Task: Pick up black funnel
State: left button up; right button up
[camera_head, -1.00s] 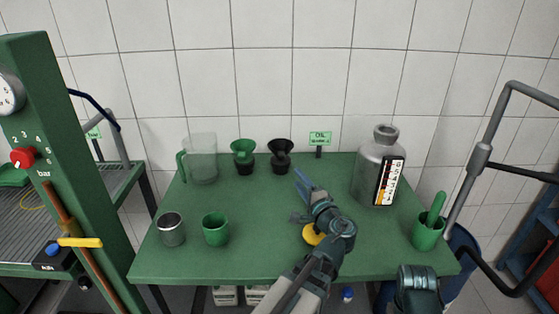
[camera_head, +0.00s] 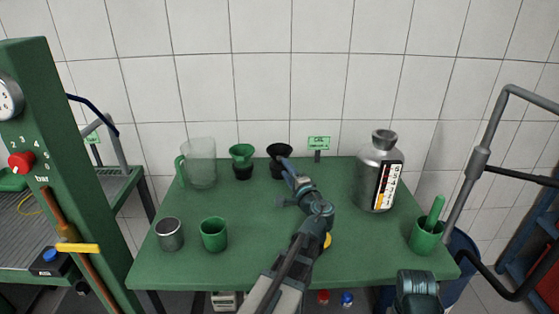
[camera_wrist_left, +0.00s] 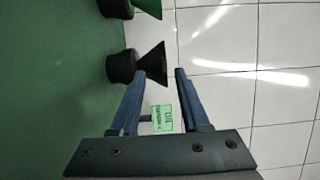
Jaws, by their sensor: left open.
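The black funnel (camera_head: 279,151) stands in a dark round holder at the back of the green table, right of the green funnel (camera_head: 241,152). My left gripper (camera_head: 284,166) is open and empty, with its fingertips close in front of the black funnel and partly covering it. In the left wrist view, the black funnel (camera_wrist_left: 152,64) lies near the tip of the left-hand finger, its wide mouth toward the gap between the fingers (camera_wrist_left: 160,75). Whether that finger touches it I cannot tell. My right gripper is not in view.
A clear jug (camera_head: 201,163) stands left of the funnels. A green sign (camera_head: 319,143) stands behind them to the right. A large bottle (camera_head: 376,180) is on the right. A metal cup (camera_head: 169,234) and a green cup (camera_head: 214,234) stand front left. The tiled wall is close behind.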

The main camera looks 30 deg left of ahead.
pick_arm(q)
jog(key=x, duration=0.5)
jog(key=shift+a+r, duration=0.15)
jog(key=shift+r, duration=0.1)
jog(key=shift+s, duration=0.1)
grip_shut()
